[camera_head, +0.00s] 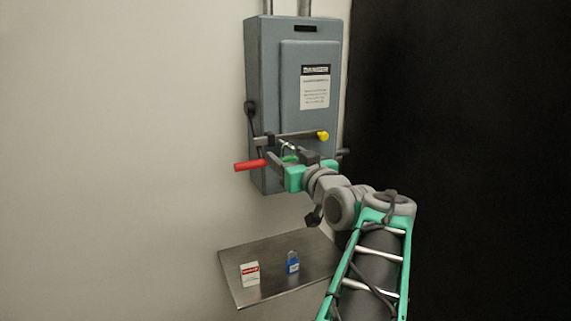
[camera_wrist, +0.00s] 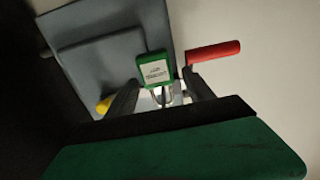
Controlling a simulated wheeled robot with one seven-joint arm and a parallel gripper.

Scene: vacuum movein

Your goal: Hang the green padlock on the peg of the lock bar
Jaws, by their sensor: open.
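The green padlock (camera_head: 289,158) is at the front of the grey electrical box, just below the lock bar (camera_head: 296,135) with the yellow knob. In the wrist view the padlock (camera_wrist: 154,70) shows its white label, and its shackle points to the bottom of the picture. My gripper (camera_head: 291,160) is open, with one finger on each side of the padlock's shackle; in the wrist view my gripper (camera_wrist: 161,84) shows gaps beside the shackle. The peg is hidden or too small to make out, so I cannot tell whether the shackle is around it.
A red handle (camera_head: 250,165) sticks out left of the gripper, and a black lever (camera_head: 250,115) is on the box's left side. Below, a metal shelf (camera_head: 262,291) holds a blue padlock (camera_head: 293,264) and a white-and-red tag box (camera_head: 250,275). Bare wall lies left.

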